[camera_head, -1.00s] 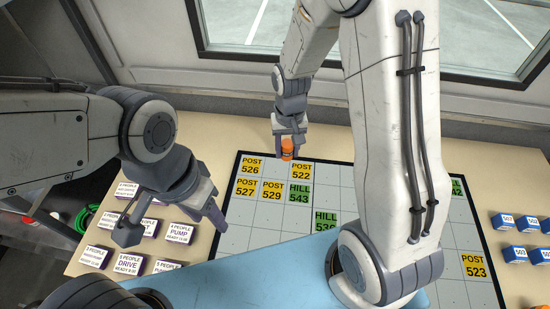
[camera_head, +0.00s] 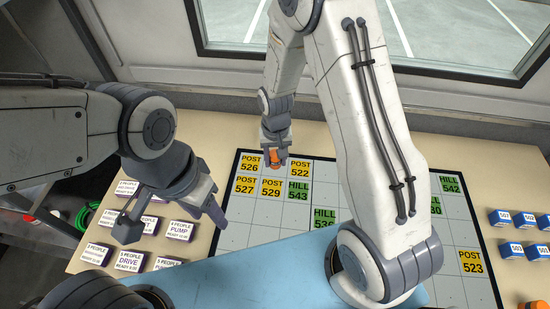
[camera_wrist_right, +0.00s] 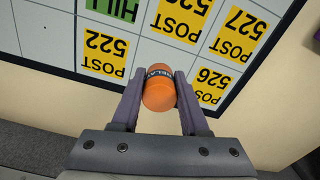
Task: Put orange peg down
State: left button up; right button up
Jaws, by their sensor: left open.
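The orange peg (camera_head: 275,158) is between the fingers of my right gripper (camera_head: 275,152), at the far edge of the gridded board (camera_head: 262,237). In the right wrist view the peg (camera_wrist_right: 159,88) has a dark band with partly hidden lettering. The right gripper's two fingers (camera_wrist_right: 158,98) close on it from both sides. The peg is over the board between the yellow POST 522 card (camera_wrist_right: 104,52) and the POST 526 card (camera_wrist_right: 211,84). I cannot tell whether it touches the board. My left gripper (camera_head: 170,222) is open and empty above the white cards at the left.
White cards (camera_head: 129,262) lie on the table at the left. Blue blocks (camera_head: 503,218) stand at the right. Yellow POST 527 (camera_head: 245,187) and green HILL 543 (camera_head: 298,190) cards lie on the board. An orange object (camera_head: 535,304) shows at the lower right.

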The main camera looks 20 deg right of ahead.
aim_at(275, 155)
jog(key=o, duration=0.4)
jog(key=shift+c, duration=0.2)
notch_tip(275, 155, up, 12)
jog(key=s+a+r+n, duration=0.2)
jog(key=s+n, duration=0.1)
jog(key=s, duration=0.4)
jog(key=s+a+r+n, duration=0.3)
jog(key=s, duration=0.4)
jog(key=s+a+r+n+y, duration=0.1)
jog(key=s+a+r+n, duration=0.1)
jog(key=s, duration=0.5)
jog(key=shift+s+a+r+n, duration=0.25)
jog(key=shift+a+r+n, duration=0.15)
jog(key=shift+a+n, duration=0.2)
